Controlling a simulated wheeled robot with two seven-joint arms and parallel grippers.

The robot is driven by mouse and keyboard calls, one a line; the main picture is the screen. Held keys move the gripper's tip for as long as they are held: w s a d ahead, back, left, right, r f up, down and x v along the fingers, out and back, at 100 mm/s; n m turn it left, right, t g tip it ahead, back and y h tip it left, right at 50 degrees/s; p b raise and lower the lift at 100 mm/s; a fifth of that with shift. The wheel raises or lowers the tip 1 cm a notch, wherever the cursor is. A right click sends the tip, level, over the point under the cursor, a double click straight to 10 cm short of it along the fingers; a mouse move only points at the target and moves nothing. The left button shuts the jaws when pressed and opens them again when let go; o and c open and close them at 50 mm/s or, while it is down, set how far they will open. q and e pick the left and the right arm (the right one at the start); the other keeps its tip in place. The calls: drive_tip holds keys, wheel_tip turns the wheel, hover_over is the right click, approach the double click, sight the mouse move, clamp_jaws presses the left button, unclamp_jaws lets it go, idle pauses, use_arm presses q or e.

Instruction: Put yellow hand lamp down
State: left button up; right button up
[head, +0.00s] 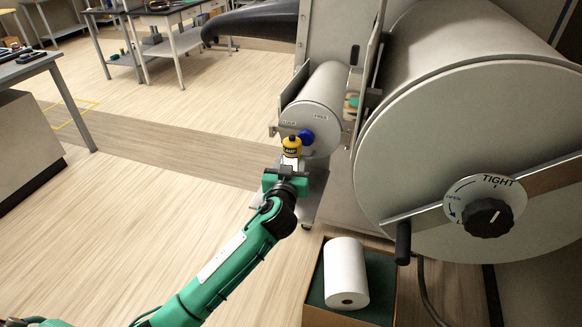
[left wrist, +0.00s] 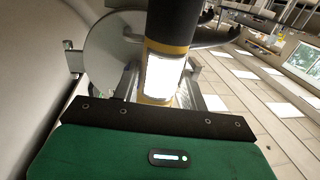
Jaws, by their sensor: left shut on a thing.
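The yellow hand lamp (head: 292,146) is upright in my left gripper (head: 290,165), in front of the small grey roller in the head view. Its yellow top with a dark band shows above the jaws. In the left wrist view the lamp (left wrist: 168,72) stands between the fingers, with a black upper body, yellow bands and a bright white panel. My left gripper is shut on it. The lamp's lower part is hidden by the jaws. I cannot tell whether it touches anything below. My right gripper is in neither view.
The small roller (head: 322,95) with a blue knob (head: 306,136) is just behind the lamp. A large drum (head: 440,150) with a black dial (head: 487,217) fills the right. A box (head: 394,312) holds a white roll (head: 345,270). Open floor (head: 120,200) lies left; tables stand farther back.

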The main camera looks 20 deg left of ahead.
use_arm(q)
drive_tip(key=shift+f, duration=0.85)
drive_tip(key=shift+f, duration=0.15)
drive_tip(key=o, duration=1)
drive_tip(key=shift+o, duration=0.2)
